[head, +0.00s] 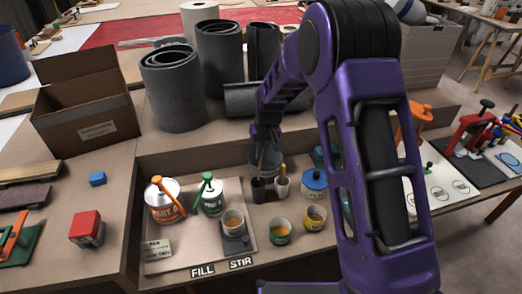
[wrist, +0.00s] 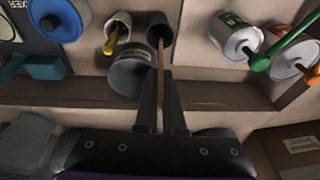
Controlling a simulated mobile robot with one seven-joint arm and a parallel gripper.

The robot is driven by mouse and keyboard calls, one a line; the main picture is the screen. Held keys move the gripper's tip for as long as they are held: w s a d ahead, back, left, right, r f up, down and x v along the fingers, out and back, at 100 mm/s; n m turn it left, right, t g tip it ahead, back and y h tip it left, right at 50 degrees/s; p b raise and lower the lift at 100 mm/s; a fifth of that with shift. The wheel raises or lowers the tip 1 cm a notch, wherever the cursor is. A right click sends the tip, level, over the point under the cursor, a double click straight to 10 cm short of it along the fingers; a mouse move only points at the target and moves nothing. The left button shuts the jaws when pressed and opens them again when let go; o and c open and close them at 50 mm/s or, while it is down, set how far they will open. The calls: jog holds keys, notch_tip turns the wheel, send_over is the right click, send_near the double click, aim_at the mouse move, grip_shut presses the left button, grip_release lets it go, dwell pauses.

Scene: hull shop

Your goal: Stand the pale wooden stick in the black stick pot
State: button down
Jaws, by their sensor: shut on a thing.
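The pale wooden stick (wrist: 160,62) is held between the fingers of my gripper (wrist: 162,82), which is shut on it. In the head view my gripper (head: 266,143) is above the back of the recessed bench area. The stick (head: 261,160) points down, nearly upright. The black stick pot (head: 258,191) stands directly below. In the wrist view the stick's far end is at the mouth of the black pot (wrist: 160,28) and seems to be inside the rim. How deep it reaches is hidden.
A white pot (head: 281,188) with a yellow-handled tool stands just right of the black pot. A grey container (wrist: 134,76) is close beside my fingers. A blue-lidded can (head: 314,184), a green-labelled can (head: 212,198) and an orange-labelled can (head: 164,205) stand nearby.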

jog(key=s+d+b+x, duration=0.1)
jog(key=b+x, duration=0.5)
jog(key=x, duration=0.3)
jog(key=shift+s+f, duration=0.35)
jog(key=shift+f, duration=0.15)
dwell(0.4)
jog(key=shift+c, duration=0.7)
grip_release()
jog(key=shift+w+a+r+p+v, duration=0.1)
jog(key=shift+w+a+p+v, duration=0.15)
jog(key=shift+p+v, duration=1.1)
jog(key=shift+w+a+r+p+v, duration=0.15)
jog(key=shift+w+p+v, duration=0.35)
jog(key=shift+v, duration=1.4)
jog(key=shift+w+a+p+v, duration=0.2)
jog(key=shift+p+v, duration=0.95)
jog(key=shift+v, duration=0.5)
